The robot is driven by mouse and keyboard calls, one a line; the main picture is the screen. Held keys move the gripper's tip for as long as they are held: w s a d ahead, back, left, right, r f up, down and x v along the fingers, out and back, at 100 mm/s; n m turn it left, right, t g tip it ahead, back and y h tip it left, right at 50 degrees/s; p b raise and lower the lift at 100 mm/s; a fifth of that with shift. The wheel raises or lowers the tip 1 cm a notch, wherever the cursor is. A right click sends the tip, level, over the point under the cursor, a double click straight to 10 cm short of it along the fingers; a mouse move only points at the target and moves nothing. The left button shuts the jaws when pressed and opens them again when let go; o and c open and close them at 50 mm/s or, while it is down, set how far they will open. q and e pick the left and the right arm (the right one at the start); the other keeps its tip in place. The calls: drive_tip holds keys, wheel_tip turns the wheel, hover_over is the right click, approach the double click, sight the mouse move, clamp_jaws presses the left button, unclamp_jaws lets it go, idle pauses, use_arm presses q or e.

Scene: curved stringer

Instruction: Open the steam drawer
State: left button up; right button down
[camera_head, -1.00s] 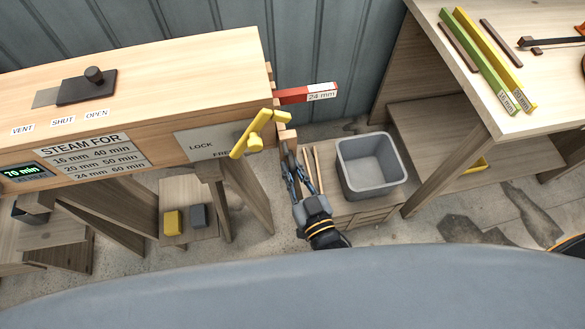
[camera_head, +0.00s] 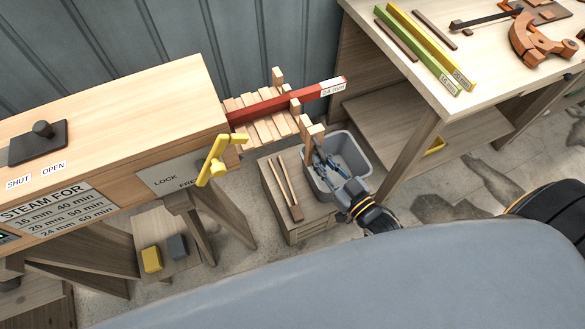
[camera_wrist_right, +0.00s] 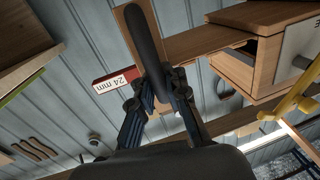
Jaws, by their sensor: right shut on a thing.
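The steam box (camera_head: 150,105) is a long wooden box at the left of the head view. Its slatted drawer (camera_head: 262,132) stands out of the box's right end. A red stick labelled 24 mm (camera_head: 305,95) lies along the slats, its tip past the drawer's end; it also shows in the wrist view (camera_wrist_right: 115,78). The yellow lock lever (camera_head: 212,160) is beside the LOCK/FREE label. My left gripper is not in view.
A workbench (camera_head: 400,75) with green and yellow sticks (camera_head: 425,55) stands at right. Wooden trestle legs stand below the box. Floor shows between cabinet and box legs.

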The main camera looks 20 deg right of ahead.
drive_tip(key=w+d+b, duration=0.1)
drive_tip(key=d, duration=1.5)
drive_tip(key=shift+d+f, duration=0.25)
drive_tip(key=shift+f, duration=0.05)
drive_tip(key=c, duration=1.3)
unclamp_jaws()
drive_tip(key=shift+s, duration=0.1)
drive_tip(key=shift+c, duration=0.2)
drive_tip(key=shift+d+r, duration=0.1)
drive_tip(key=shift+r, duration=0.1)
drive_tip(key=v, duration=1.2)
